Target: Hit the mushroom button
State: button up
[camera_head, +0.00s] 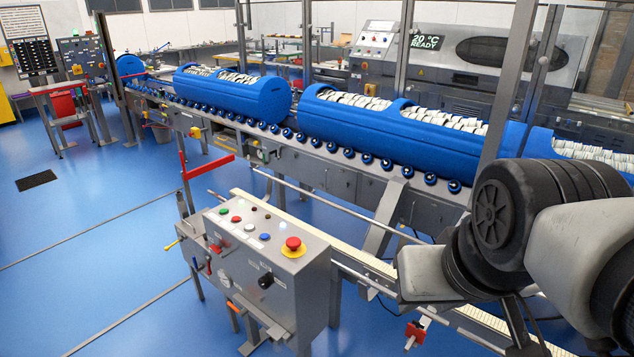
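The mushroom button (293,244) is a red domed knob on a yellow collar. It sits at the right end of the sloped top of a grey control box (268,280) at the lower middle. Nothing covers the button. My arm (520,220) enters from the right edge, with dark joints and pale grey links, to the right of the box and apart from it. I cannot make out my gripper or its fingers in this view.
Several small coloured buttons (237,219) share the panel top. A black knob (266,281) juts from the box front. A roller conveyor (330,153) carrying blue tubs (390,130) runs behind the box. A red bar (209,167) stands at its left. Blue floor (90,240) is open at left.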

aim_at(293, 243)
jog(key=u, duration=0.7)
jog(key=i+z, duration=0.2)
jog(key=i, duration=0.8)
